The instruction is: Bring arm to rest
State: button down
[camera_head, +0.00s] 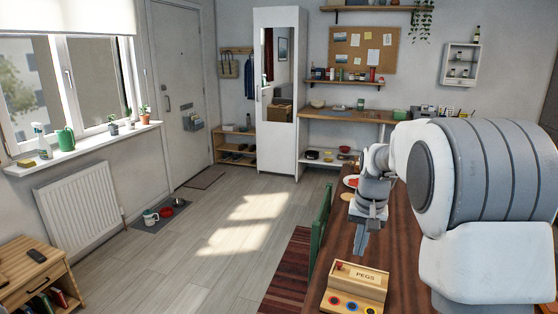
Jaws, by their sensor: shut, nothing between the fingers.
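My arm stands at the right of the head view, large and close to the camera. It reaches forward and bends down over the dark wooden table (397,272). My gripper (360,250) points down over the table, just behind the pegs box. Its fingers look shut, and I see nothing held in them. Whether the fingertips touch the tabletop, I cannot tell. The thick arm links hide the right part of the table.
A wooden box marked PEGS (359,279) with coloured discs lies at the table's front. A green chair back (321,225) stands at its left edge. The floor (215,255) at left is mostly clear.

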jog(key=s+a+r+t, duration=0.1)
jog(key=s+a+r, duration=0.1)
jog(key=s+r, duration=0.5)
jog(key=s+a+r+n+t+p, duration=0.1)
jog(key=s+a, duration=0.1)
jog(key=s, duration=0.9)
jog(key=s+a+r+n+t+p, duration=0.1)
jog(key=s+r+n+t, duration=0.1)
jog(key=s, duration=0.9)
jog(key=shift+a+r+n, duration=0.25)
jog(key=shift+a+n, duration=0.05)
jog(key=shift+a, duration=0.05)
